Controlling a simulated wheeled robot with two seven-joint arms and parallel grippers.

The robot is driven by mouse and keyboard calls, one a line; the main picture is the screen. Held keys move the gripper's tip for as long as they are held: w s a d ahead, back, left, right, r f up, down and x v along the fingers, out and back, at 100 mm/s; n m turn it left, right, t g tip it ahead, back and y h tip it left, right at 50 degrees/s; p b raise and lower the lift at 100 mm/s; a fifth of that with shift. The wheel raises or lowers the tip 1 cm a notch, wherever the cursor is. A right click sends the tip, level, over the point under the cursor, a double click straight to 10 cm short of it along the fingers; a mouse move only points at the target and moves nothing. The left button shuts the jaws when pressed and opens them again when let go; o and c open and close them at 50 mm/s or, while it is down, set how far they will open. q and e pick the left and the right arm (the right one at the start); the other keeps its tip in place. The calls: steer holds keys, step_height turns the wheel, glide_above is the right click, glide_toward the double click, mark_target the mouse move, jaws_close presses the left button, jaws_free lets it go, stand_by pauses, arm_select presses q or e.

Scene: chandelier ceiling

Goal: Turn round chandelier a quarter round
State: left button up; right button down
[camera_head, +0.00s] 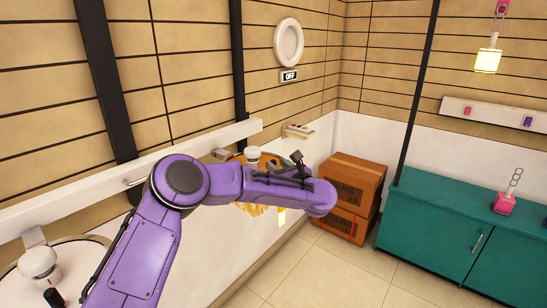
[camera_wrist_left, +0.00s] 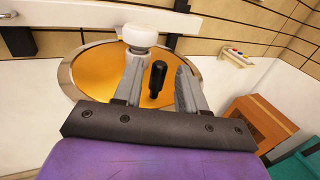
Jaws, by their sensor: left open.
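A round golden disc with a metal rim (camera_wrist_left: 90,72) is set in a white surface in the left wrist view. A white knob (camera_wrist_left: 140,32) and an upright black handle (camera_wrist_left: 157,78) stand on it. In the head view only parts of the gold disc (camera_head: 268,160) and the white knob (camera_head: 252,153) show behind my left arm. My left gripper (camera_wrist_left: 160,85) is open, its fingers on either side of the black handle; I cannot tell if either touches it. In the head view my left gripper (camera_head: 297,160) is small and partly hidden by the wrist. My right gripper is not in view.
A second round fixture with a white knob (camera_head: 38,262) is at lower left. Cardboard boxes (camera_head: 350,185) stand in the corner, beside a teal cabinet (camera_head: 430,220). A lit lamp (camera_head: 488,60) hangs at upper right. An "OFF" sign (camera_head: 289,76) is on the wall. Tiled floor is clear.

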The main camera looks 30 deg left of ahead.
mark_target(275, 163)
arm_select(q)
steer(key=shift+p+x, duration=0.35)
steer(key=shift+x, duration=1.25)
steer(key=shift+c, duration=0.3)
jaws_close()
steer(key=shift+s+f, duration=0.1)
